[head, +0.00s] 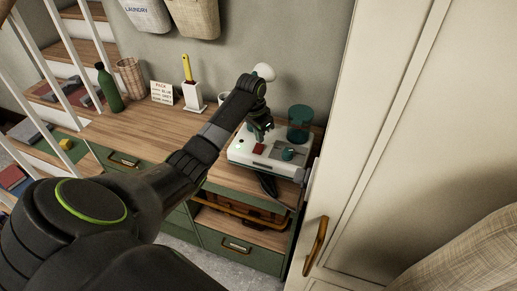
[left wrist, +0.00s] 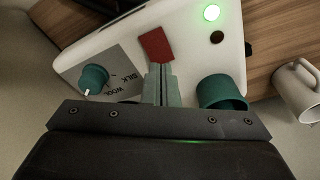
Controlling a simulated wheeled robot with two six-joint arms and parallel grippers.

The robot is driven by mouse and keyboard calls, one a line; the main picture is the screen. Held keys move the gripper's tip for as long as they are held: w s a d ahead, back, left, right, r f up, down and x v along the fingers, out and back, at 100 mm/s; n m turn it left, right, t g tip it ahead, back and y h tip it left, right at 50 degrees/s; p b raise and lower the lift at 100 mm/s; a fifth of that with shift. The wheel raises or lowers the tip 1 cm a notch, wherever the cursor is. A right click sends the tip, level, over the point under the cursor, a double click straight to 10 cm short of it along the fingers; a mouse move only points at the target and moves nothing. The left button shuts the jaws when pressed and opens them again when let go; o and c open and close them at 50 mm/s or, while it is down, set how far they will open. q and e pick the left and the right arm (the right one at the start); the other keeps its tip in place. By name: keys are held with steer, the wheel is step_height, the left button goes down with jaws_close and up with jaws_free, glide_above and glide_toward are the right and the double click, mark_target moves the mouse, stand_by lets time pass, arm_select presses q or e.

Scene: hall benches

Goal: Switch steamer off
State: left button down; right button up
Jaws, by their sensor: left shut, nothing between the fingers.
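The steamer (head: 245,155) is a white box on the wooden bench top, with a red switch (head: 259,149), a teal knob (head: 288,154) and a teal tank (head: 299,120) at its back right. In the left wrist view the red switch (left wrist: 156,42) lies just beyond my left fingertips, and a green light (left wrist: 211,12) glows beside a dark button. The knob (left wrist: 93,78) sits on a panel lettered "SILK" and "WOOL". My left gripper (head: 262,136) is shut and empty, low over the steamer; it also shows in the left wrist view (left wrist: 161,74). I cannot tell whether it touches the switch. My right gripper is out of view.
A white holder (head: 193,96) with a yellow-handled tool, a sign (head: 162,93), a woven cup and a green bottle (head: 108,88) stand farther left. A pale cabinet door (head: 400,150) stands close on the right.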

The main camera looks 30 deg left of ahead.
mark_target(259, 146)
arm_select(q)
steer(key=shift+f, duration=0.35)
stand_by(0.6)
steer(key=shift+f+b, duration=0.4)
steer(key=shift+f, duration=0.5)
stand_by(0.3)
steer(key=shift+r, duration=0.1)
step_height(259, 146, up, 7)
steer(key=p, duration=0.8)
stand_by(0.5)
